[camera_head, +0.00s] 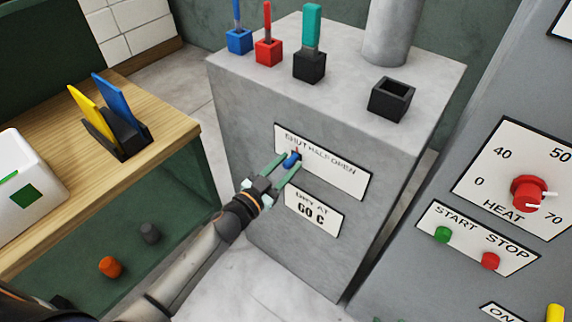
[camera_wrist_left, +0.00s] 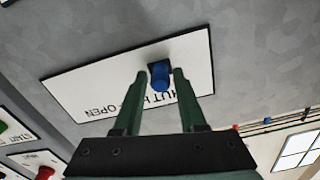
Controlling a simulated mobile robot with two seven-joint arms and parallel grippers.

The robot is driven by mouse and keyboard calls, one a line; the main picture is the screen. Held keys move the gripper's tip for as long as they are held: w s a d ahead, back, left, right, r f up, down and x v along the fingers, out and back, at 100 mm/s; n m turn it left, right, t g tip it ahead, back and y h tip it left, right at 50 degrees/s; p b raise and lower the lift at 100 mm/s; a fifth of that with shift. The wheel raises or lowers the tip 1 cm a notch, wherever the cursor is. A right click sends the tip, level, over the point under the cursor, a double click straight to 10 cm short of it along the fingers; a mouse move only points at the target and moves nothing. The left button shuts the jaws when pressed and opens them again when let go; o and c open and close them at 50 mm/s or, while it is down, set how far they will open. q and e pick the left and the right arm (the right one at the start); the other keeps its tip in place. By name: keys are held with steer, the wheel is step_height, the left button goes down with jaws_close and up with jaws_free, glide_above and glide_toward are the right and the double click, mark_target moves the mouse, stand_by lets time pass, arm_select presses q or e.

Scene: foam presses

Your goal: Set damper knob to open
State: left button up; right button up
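The damper knob (camera_head: 291,159) is a small blue knob on a white plate (camera_head: 340,175) lettered SHUT, HALF, OPEN, on the grey box's front. It sits toward the plate's left part, under the lettering. A small reddish mark shows at its upper end; its exact setting is hard to read. My left gripper (camera_head: 286,164) reaches the plate with its green fingers on either side of the knob. In the left wrist view the knob (camera_wrist_left: 160,76) lies between the fingers, with narrow gaps beside it. The gripper looks open around it. My right gripper is not in view.
A second plate (camera_head: 313,210) reading DRY AT 60 C is just below. Several coloured tools in blocks and an empty black holder (camera_head: 391,98) stand on the box. A control panel with a red heat knob (camera_head: 528,193) is at right, a wooden bench (camera_head: 168,128) at left.

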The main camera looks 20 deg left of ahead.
arm_select(q)
jaws_close()
stand_by(1.0)
